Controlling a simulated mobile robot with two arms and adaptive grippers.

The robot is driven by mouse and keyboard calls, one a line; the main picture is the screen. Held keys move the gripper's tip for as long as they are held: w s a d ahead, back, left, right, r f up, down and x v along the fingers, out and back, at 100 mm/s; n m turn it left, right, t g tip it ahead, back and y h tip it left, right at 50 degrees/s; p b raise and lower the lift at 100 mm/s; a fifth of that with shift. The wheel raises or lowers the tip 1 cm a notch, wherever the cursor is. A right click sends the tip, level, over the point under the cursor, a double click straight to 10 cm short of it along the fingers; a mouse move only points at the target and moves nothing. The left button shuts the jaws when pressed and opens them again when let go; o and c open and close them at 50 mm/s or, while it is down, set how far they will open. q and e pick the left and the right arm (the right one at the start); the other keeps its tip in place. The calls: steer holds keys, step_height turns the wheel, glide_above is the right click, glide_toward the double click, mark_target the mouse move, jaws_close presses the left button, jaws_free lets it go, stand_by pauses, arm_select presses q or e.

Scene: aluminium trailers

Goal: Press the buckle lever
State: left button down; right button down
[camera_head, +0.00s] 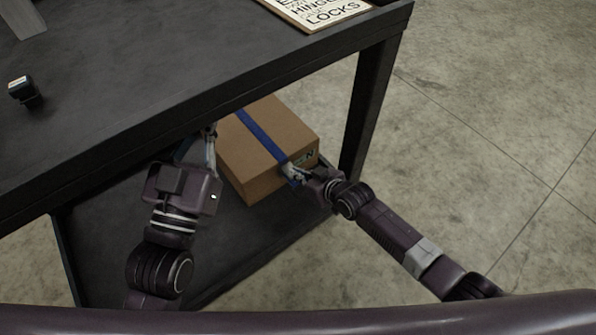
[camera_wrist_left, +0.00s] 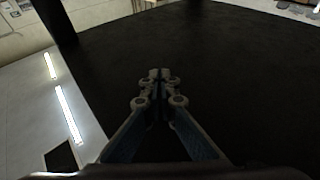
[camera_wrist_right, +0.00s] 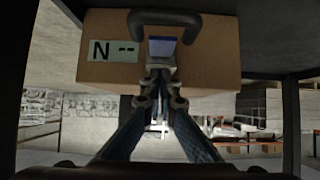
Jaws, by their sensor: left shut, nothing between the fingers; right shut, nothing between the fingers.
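A brown cardboard box (camera_head: 278,132) stands on the lower shelf of the black table, with a blue strap (camera_head: 258,132) over its top and down its front. My left gripper (camera_head: 210,130) is shut and empty, left of the box near the table edge.
The black table top (camera_head: 150,80) overhangs the box, with a leg (camera_head: 370,110) to its right. A small black object (camera_head: 24,92) and a lettered sign (camera_head: 320,12) lie on top. The lower shelf (camera_head: 140,220) has bare room left of the box.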

arm_select(q)
steer(key=shift+w+f+g, duration=0.15)
steer(key=shift+f+g, duration=0.25)
steer(key=shift+f, duration=0.4)
steer(key=shift+w+f+g, duration=0.1)
steer(key=shift+f+g, duration=0.3)
steer(key=shift+f, duration=0.4)
arm_select(e)
steer(key=shift+r, duration=0.2)
arm_select(q)
steer(key=shift+p, duration=0.3)
arm_select(e)
steer(key=shift+r, duration=0.1)
